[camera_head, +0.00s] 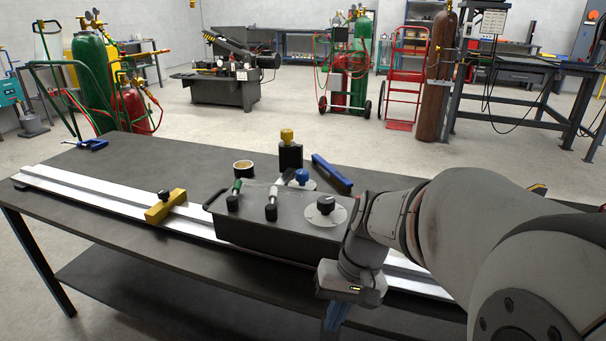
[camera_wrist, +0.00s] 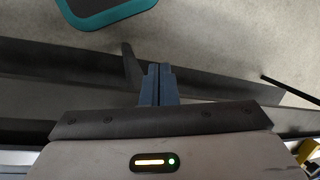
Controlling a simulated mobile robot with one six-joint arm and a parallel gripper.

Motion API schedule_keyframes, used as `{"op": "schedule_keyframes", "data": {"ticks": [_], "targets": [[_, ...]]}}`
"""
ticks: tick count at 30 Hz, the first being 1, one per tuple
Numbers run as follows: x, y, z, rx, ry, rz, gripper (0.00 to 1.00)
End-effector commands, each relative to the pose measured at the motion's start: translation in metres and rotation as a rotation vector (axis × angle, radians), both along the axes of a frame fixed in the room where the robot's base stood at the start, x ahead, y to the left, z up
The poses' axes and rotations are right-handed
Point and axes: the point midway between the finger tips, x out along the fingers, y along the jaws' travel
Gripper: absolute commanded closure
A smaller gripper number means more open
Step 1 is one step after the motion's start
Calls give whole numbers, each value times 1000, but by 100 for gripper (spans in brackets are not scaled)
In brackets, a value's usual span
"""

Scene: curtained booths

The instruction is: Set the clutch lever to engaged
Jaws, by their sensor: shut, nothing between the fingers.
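A dark grey control box (camera_head: 262,229) sits on the workbench in the head view. On its top are a green-tipped lever (camera_head: 235,194), a pale-tipped lever (camera_head: 271,205), a black dial on a round plate (camera_head: 325,206) and a blue star knob (camera_head: 302,177). No label is readable, so I cannot tell which lever is the clutch. My gripper (camera_head: 334,318) is in front of the box and lower, near the bench's front edge, apart from the levers. In the wrist view its blue fingers (camera_wrist: 160,70) are together and empty, pointing downward past the bench.
The workbench (camera_head: 130,158) carries a long pale rail (camera_head: 100,200) with a yellow block (camera_head: 165,206). A blue clamp (camera_head: 91,144) is at the far left.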

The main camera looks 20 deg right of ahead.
Motion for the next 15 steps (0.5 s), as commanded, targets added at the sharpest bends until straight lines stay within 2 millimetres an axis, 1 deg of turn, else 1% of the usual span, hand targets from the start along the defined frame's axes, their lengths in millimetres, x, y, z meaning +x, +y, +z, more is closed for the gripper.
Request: {"op": "schedule_keyframes", "data": {"ticks": [1, 5, 8, 9, 11, 12, 14, 15], "targets": [[8, -10, 6, 93, 32, -70, 100], [33, -32, 24, 365, 37, -209, 100], [55, -63, 42, 576, -31, -314, 100], [63, -79, 50, 657, -75, -356, 100], [74, -106, 61, 768, -157, -414, 100], [79, -125, 69, 834, -218, -450, 100], [83, -155, 79, 918, -315, -498, 100], [84, -174, 85, 963, -379, -524, 100]]}}
